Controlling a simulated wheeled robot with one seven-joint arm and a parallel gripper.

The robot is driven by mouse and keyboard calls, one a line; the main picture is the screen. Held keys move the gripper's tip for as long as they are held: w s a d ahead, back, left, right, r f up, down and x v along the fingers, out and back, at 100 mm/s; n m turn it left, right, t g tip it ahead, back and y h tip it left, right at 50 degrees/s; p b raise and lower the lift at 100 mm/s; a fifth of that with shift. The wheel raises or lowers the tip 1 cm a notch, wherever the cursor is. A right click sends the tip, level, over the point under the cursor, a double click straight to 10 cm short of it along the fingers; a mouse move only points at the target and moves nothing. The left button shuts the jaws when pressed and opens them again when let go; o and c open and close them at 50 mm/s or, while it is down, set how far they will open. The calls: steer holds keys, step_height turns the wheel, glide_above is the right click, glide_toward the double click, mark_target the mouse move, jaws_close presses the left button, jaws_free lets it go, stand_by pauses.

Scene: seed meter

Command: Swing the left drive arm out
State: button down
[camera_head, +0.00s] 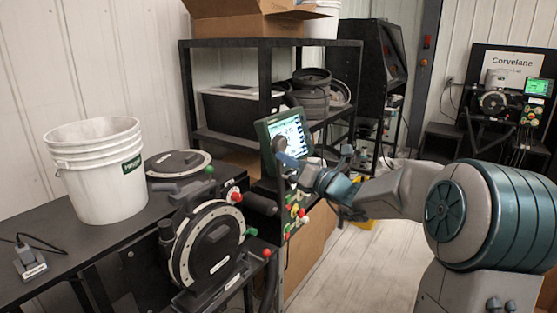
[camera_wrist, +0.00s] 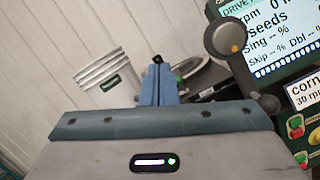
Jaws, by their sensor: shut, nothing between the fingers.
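The seed meter (camera_head: 208,246) stands upright at the right end of the black bench, a dark disc with a pale ring. Dark lever-like parts surround it: a black cylinder (camera_head: 262,204) at its upper right, a red knob (camera_head: 235,196) and a rod with a red ball (camera_head: 267,253). I cannot tell which is the left drive arm. My gripper (camera_head: 284,160) is in front of the monitor, up and right of the meter and apart from it. In the wrist view its blue fingers (camera_wrist: 158,64) are shut and empty, and hide part of the dark machinery behind.
A white bucket (camera_head: 100,180) and another dark disc unit (camera_head: 177,163) are on the bench. A shelf rack (camera_head: 265,85) stands behind.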

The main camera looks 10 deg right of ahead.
steer(key=shift+s+d, duration=0.75)
steer(key=shift+s, duration=0.25)
